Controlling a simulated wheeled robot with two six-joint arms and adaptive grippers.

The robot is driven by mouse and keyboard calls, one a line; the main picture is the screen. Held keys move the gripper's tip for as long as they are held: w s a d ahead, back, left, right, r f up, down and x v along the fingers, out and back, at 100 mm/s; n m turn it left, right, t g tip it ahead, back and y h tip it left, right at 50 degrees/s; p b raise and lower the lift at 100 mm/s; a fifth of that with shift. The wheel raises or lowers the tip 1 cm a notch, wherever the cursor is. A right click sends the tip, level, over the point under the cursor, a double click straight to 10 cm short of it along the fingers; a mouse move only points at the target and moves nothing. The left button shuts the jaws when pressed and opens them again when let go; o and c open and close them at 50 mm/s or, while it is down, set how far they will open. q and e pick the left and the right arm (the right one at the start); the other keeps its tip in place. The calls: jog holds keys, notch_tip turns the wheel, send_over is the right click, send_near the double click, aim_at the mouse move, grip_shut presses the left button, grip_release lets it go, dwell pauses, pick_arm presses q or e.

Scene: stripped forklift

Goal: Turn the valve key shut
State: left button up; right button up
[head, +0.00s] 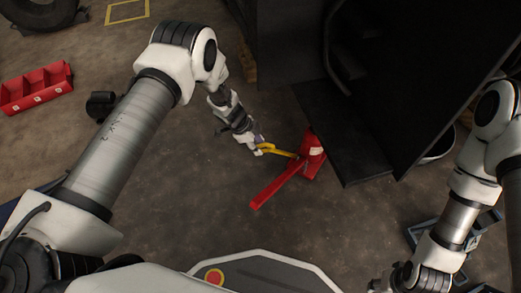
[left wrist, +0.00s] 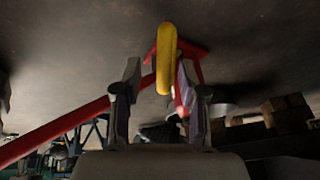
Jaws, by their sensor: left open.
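The valve key, a yellow handle (head: 277,151), sticks out to the left from a red stand (head: 312,150) on the floor. In the left wrist view the yellow handle (left wrist: 167,55) rises upright between the fingers, closer to the camera than the red parts behind it. My left gripper (head: 257,146) is at the left end of the handle. It is open, with one finger (left wrist: 130,82) on each side of the handle; I cannot tell whether either touches it. My right gripper (head: 398,276) is low at the right, small and partly hidden, its fingers unclear.
A long red bar (head: 274,187) slants down-left from the red stand. A large dark forklift body (head: 375,130) stands close at the right. A red bin (head: 37,88) is at the far left and a blue-grey crate (head: 423,232) at the lower right.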

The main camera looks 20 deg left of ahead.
pick_arm(q)
jog(key=shift+x, duration=1.1)
jog(key=shift+w, duration=0.1)
pick_arm(e)
jog(key=shift+w+f, duration=0.15)
jog(key=shift+f, duration=0.4)
pick_arm(q)
jog(key=shift+c, duration=0.6)
grip_shut()
pick_arm(e)
jog(key=shift+a, duration=0.1)
